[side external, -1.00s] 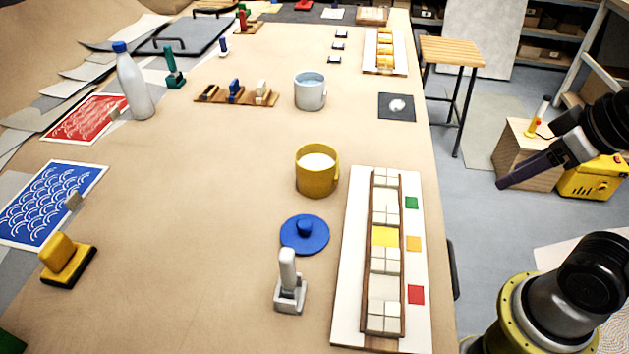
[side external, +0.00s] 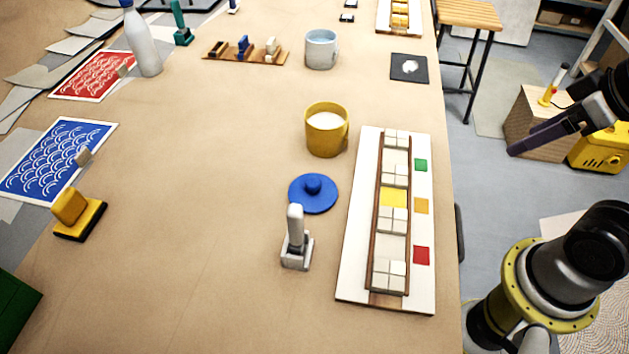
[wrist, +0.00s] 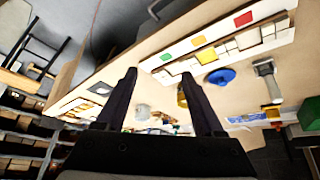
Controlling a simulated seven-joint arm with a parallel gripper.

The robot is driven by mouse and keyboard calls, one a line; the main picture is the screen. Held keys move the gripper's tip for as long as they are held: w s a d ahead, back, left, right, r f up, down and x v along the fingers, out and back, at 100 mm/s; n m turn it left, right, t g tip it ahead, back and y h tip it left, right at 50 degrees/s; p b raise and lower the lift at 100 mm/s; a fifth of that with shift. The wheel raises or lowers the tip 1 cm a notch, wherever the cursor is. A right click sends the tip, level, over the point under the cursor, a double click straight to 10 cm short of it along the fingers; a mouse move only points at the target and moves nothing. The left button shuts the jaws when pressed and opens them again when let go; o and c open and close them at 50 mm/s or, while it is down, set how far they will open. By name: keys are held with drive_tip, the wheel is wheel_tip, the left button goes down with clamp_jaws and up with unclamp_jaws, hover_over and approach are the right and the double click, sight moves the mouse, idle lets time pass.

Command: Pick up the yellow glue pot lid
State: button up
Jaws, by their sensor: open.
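A yellow pot (side external: 326,137) stands open on the table with white glue in it; it shows partly behind a finger in the wrist view (wrist: 182,98). A round blue lid (side external: 313,198) with a knob lies flat on the table in front of the pot, apart from it. The lid also shows in the wrist view (wrist: 220,77). I see no yellow lid. My gripper (wrist: 158,77) is open and empty. In the side view my gripper (side external: 514,151) is off the table's right edge, well away from pot and lid.
A white panel (side external: 350,255) with a tile tray (side external: 378,235) lies right of the lid. A grey-handled stamp tool (side external: 296,240) stands just in front of the lid. A pale blue mug (side external: 321,50) stands behind the pot.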

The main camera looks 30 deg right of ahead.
drive_tip(key=w+a+r+n, duration=0.2)
drive_tip(key=w+r+n, duration=0.4)
drive_tip(key=r+n, duration=0.1)
drive_tip(key=n+g, duration=0.6)
drive_tip(key=n, duration=0.5)
hover_over(313, 181)
drive_tip(key=f, duration=1.7)
drive_tip(key=shift+s+d, duration=0.1)
drive_tip(key=shift+s, duration=0.2)
drive_tip(key=shift+w+f, duration=0.15)
drive_tip(key=shift+f, duration=1.25)
drive_tip(key=shift+w+f, duration=0.15)
drive_tip(key=shift+f, duration=1.25)
clamp_jaws()
